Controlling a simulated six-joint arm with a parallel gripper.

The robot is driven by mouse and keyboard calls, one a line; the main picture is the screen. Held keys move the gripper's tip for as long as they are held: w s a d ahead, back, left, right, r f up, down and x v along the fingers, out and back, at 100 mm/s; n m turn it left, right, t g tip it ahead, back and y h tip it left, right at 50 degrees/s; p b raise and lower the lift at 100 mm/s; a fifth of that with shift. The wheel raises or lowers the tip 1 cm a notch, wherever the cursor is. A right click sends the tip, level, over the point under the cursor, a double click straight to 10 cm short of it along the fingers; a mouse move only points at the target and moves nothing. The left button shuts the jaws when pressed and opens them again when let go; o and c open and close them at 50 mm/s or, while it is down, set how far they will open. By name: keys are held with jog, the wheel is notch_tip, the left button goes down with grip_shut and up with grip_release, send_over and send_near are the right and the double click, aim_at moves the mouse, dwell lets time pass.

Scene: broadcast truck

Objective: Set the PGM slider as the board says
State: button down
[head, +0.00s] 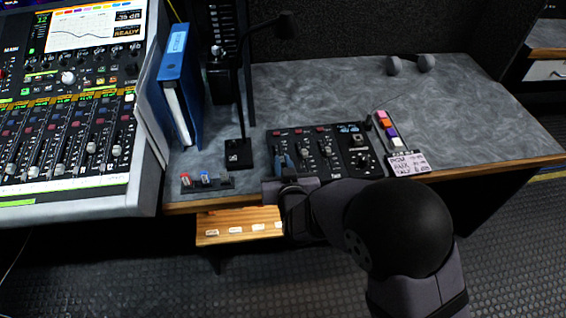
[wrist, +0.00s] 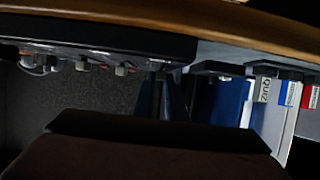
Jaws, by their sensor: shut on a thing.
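The black slider panel (head: 340,165) lies near the desk's front edge, with several sliders in a row. My gripper (head: 285,162) is over its left end, with its fingers at the leftmost slider. The jaws are shut on that slider's knob, which the fingers hide. In the wrist view, the fingers (wrist: 163,92) meet at the panel, and other slider knobs (wrist: 120,70) stand to their left. I cannot read the slider's label or exact setting. The small board (head: 408,163) right of the panel carries handwritten lines for PGM, AUX and TALK; their values are too small to read surely.
A gooseneck microphone base (head: 238,153) stands behind-left of the panel. A small rack (head: 222,186) with red and blue pieces is to the left, near a blue binder (head: 172,75). Coloured blocks (head: 387,125) lie right of the panel. The back of the desk (head: 310,85) is mostly clear.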

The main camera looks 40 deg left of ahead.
jog(key=shift+w+a, duration=0.65)
jog(key=shift+a, duration=0.05)
jog(key=c, duration=1.8)
grip_release()
jog(key=shift+o, duration=0.2)
jog(key=shift+v, duration=3.7)
